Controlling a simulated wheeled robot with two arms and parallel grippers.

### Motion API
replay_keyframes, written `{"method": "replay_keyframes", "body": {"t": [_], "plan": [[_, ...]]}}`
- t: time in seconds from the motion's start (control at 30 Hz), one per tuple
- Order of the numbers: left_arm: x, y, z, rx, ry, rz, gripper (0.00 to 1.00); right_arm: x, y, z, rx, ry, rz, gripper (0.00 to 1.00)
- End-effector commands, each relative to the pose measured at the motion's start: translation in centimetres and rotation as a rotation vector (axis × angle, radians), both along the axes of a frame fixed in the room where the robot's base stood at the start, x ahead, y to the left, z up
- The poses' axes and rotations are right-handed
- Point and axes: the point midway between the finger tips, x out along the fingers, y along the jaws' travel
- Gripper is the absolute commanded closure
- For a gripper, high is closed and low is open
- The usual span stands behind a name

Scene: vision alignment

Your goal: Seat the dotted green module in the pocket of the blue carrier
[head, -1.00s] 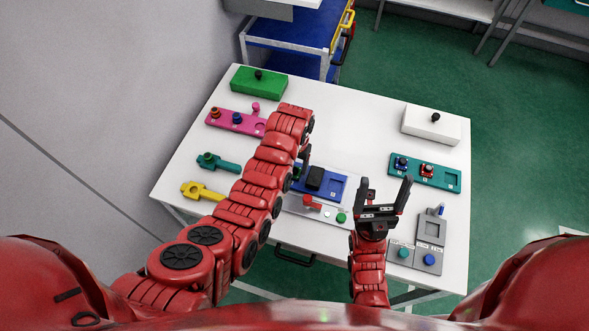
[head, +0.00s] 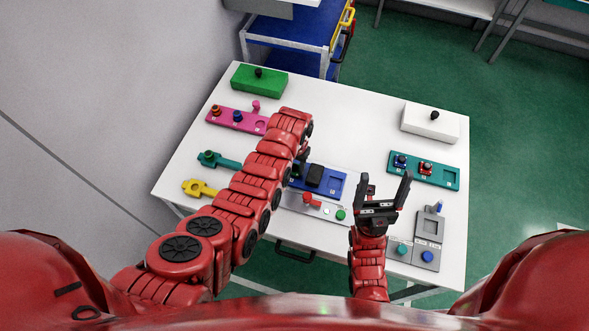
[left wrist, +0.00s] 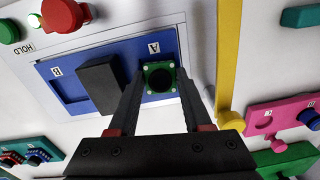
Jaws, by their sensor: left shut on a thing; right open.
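The blue carrier (head: 333,192) lies on a grey-white panel near the front middle of the table. In the left wrist view the carrier (left wrist: 120,54) has a spot marked A, an empty-looking recess marked B (left wrist: 70,86) and a black block (left wrist: 98,86) between. My left gripper (left wrist: 160,74) is shut on the green module (left wrist: 159,65), a square with pale corner dots and a dark centre. The module is at the A end; I cannot tell whether it sits down in the carrier. In the head view my left arm hides much of it. My right gripper (head: 386,190) is open and empty.
The panel bears a red knob (left wrist: 65,14) and a green button (head: 341,215). A grey fixture (head: 430,240) stands at right, a teal carrier (head: 424,171) behind it. A pink tray (head: 226,117), a yellow part (head: 199,188) and a teal part (head: 217,161) lie at left.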

Motion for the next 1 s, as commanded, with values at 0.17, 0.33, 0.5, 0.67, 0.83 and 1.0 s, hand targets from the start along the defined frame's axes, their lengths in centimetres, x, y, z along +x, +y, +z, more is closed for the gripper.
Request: {"method": "replay_keyframes", "body": {"t": [0.17, 0.33, 0.5, 0.67, 0.83, 1.0], "plan": [[0.0, 0.0, 0.0, 0.0, 0.0, 0.0, 1.0, 0.0, 0.0, 0.0, 0.0, 0.0, 0.0, 0.21], [0.0, 0.0, 0.1, 0.0, -0.001, 0.0, 1.0, 0.0, 0.0, -0.1, 0.0, 0.0, 0.0, 0.21], [0.2, -0.1, 0.9, -0.001, -0.003, 0.0, 1.0, 0.0, 0.0, -0.5, 0.0, 0.0, 0.0, 0.21], [0.1, -0.1, 2.1, -0.002, -0.005, 0.0, 1.0, 0.0, 0.0, -1.2, 0.0, 0.0, 0.0, 0.21], [0.1, 0.0, 4.3, -0.002, -0.006, 0.001, 1.0, 0.0, 0.0, -2.6, 0.0, 0.0, 0.0, 0.21], [0.2, -0.1, 7.3, -0.002, -0.008, 0.0, 1.0, 0.0, 0.0, -3.9, 0.0, 0.0, 0.0, 0.21]]}}
